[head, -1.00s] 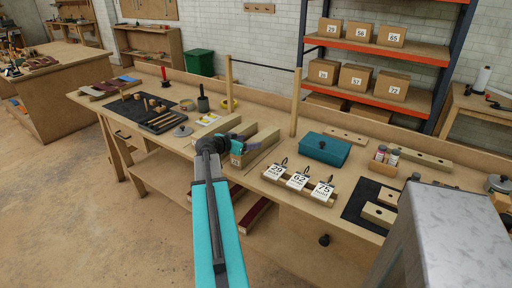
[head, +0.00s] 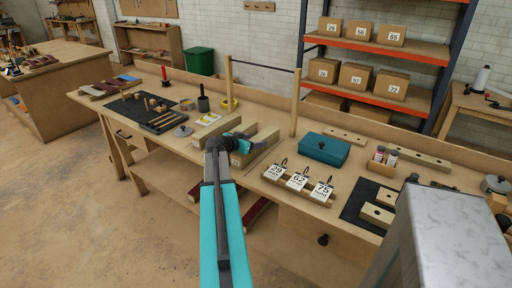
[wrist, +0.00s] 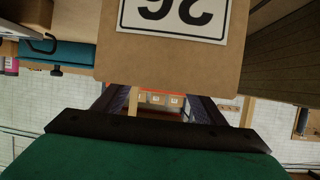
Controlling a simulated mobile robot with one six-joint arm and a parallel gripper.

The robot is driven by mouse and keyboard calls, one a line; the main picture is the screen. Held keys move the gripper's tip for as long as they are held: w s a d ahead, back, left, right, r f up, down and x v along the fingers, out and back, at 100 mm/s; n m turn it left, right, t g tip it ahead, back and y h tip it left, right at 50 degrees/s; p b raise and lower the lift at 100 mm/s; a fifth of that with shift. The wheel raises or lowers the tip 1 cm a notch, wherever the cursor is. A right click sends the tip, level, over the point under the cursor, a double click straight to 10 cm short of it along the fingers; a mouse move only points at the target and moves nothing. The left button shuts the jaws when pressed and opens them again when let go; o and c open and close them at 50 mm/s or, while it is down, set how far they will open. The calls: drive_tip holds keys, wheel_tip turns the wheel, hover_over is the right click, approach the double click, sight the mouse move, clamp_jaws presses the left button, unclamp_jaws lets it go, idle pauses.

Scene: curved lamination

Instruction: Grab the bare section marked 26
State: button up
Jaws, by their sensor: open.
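The bare section marked 26 (head: 262,146) is a pale wooden block on the long workbench, with its end face toward me. In the wrist view its brown end face (wrist: 170,68) fills the top middle, and its white label reads 26 upside down, partly cut off by the frame. My gripper (head: 241,143) is at the near end of this block in the head view and hides part of it. In the wrist view my gripper (wrist: 162,103) has its two dark fingers apart, with the end face just ahead of them. I cannot tell whether they touch it.
Another block (head: 212,131) with yellow marks lies close on the left. A rack with tags 29, 62 and 75 (head: 298,184) stands to the right, with a teal box (head: 322,148) behind it. Wooden posts (head: 295,103) rise behind the blocks.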

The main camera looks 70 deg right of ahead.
idle(0.3)
drive_tip(key=shift+r, duration=0.1)
drive_tip(key=c, duration=1.6)
drive_tip(key=shift+r, duration=0.1)
wheel_tip(320, 180, up, 10)
drive_tip(key=b, duration=0.1)
drive_tip(key=shift+b, duration=0.3)
